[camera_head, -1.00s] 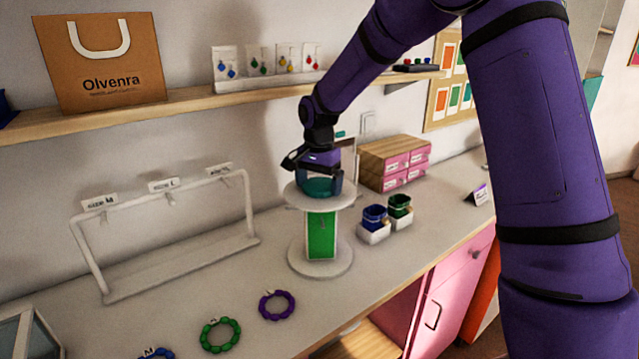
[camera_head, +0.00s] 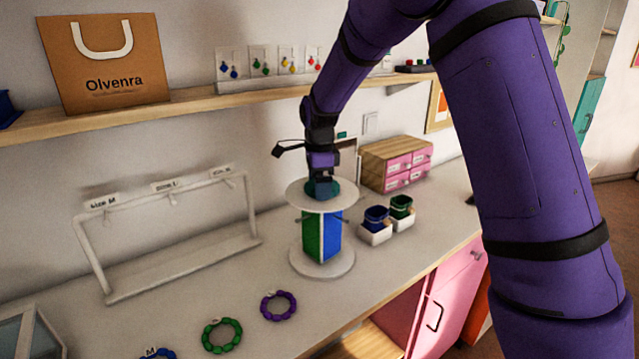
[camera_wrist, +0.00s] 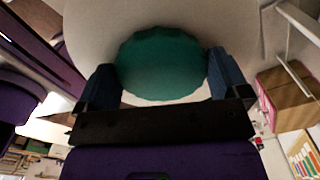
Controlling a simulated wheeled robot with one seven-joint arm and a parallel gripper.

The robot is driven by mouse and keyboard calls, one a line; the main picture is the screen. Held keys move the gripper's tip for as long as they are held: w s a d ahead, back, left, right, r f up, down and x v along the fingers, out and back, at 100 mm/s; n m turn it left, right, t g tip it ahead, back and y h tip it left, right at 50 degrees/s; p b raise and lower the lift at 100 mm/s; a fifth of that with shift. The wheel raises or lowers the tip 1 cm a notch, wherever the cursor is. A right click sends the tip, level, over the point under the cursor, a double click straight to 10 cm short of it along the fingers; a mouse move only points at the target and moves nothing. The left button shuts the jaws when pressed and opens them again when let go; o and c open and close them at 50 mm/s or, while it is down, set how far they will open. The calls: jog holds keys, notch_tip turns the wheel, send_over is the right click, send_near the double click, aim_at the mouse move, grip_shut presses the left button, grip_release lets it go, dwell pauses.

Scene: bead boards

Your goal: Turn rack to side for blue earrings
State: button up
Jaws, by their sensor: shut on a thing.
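The rack is a white spool-like stand with a round top disc (camera_head: 295,193), a round base (camera_head: 322,262) and a column between them. Its green side (camera_head: 312,237) and blue side (camera_head: 334,234) both face the head camera, meeting at an edge. A teal knob sits on top of the rack; it shows large in the wrist view (camera_wrist: 162,62). My gripper (camera_head: 320,186) points down over the rack with its two fingers on opposite sides of the knob, shut on it. The wrist view shows both fingers (camera_wrist: 162,82). Blue earrings (camera_head: 228,70) hang on a card on the shelf.
Blue and green items in small white holders (camera_head: 375,232) stand just right of the rack. A pink drawer box (camera_head: 397,163) is behind them. An empty white bar stand (camera_head: 180,262) is at left. Bead bracelets (camera_head: 278,306) lie in front. The shelf (camera_head: 190,101) runs above.

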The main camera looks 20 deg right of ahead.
jog(key=shift+m, duration=0.6)
jog(key=shift+w, duration=0.1)
jog(key=o, duration=0.9)
jog(key=shift+r, duration=0.15)
notch_tip(320, 180, up, 11)
jog(key=shift+f, duration=0.2)
